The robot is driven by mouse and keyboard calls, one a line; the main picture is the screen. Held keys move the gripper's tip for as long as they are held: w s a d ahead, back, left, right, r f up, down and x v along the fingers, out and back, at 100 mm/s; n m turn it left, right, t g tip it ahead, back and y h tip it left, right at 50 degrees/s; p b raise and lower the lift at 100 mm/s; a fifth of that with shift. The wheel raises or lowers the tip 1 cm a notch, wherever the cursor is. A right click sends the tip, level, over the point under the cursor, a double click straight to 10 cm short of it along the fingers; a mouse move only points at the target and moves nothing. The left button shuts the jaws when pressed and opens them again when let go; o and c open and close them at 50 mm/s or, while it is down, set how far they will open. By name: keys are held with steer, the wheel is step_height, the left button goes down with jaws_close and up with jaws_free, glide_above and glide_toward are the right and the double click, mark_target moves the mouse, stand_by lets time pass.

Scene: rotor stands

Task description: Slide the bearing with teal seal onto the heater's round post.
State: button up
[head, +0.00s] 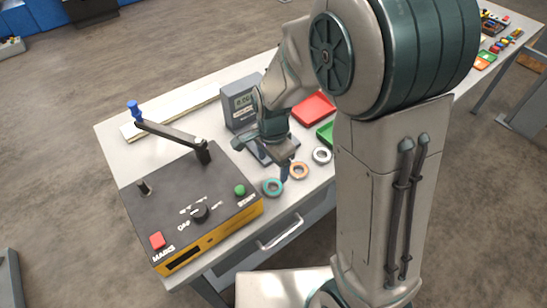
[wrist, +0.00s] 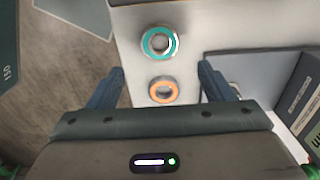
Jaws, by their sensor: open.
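The bearing with teal seal (head: 265,188) lies flat on the table near its front edge, right of the heater; it also shows in the wrist view (wrist: 146,46). The heater (head: 170,215) is a dark box with a yellow front. Its short round post (head: 145,187) stands bare on the left of its top. A swing arm (head: 172,133) with a blue handle is raised above it. My gripper (wrist: 160,84) is open and empty, pointing down above the bearings. In the wrist view, the orange-seal bearing (wrist: 153,91) appears between the fingers and the teal one beyond them.
A pale-seal bearing (head: 315,155) lies right of the orange one. A grey device with a display (head: 242,102) stands behind the bearings. Red (head: 313,108) and green (head: 326,133) trays lie to the right. The heater top carries a red button (head: 157,240), a knob and a green button.

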mark_target(273, 189)
step_height(273, 189, down, 10)
steer(key=b, duration=0.7)
steer(key=shift+r, duration=0.25)
